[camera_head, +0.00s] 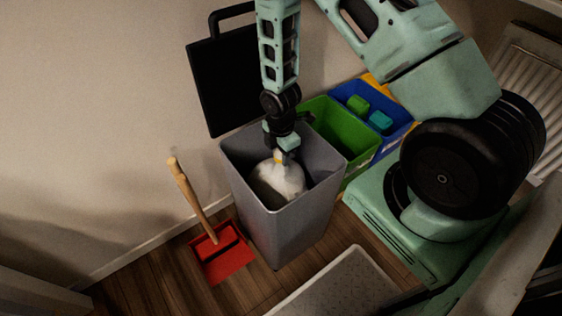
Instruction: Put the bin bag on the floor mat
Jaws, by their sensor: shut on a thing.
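The white bin bag (280,180) is inside the tall grey bin (290,228), below the level of its rim, with a yellowish tie at its top. My gripper (281,156) reaches down into the bin's mouth and is shut on the top of the bag. The fingertips are small and partly hidden against the bag. The floor mat (345,288) is light grey and textured, lies on the floor at the bottom of the view, and is cut off by the frame edge. It is in front of the bin, to its right.
The bin's black lid (222,80) stands open against the wall. A red dustpan (222,258) with a wooden-handled brush (190,198) is left of the bin. Green (345,135) and blue (385,140) bins stand to the right, and a radiator (530,85) is at far right.

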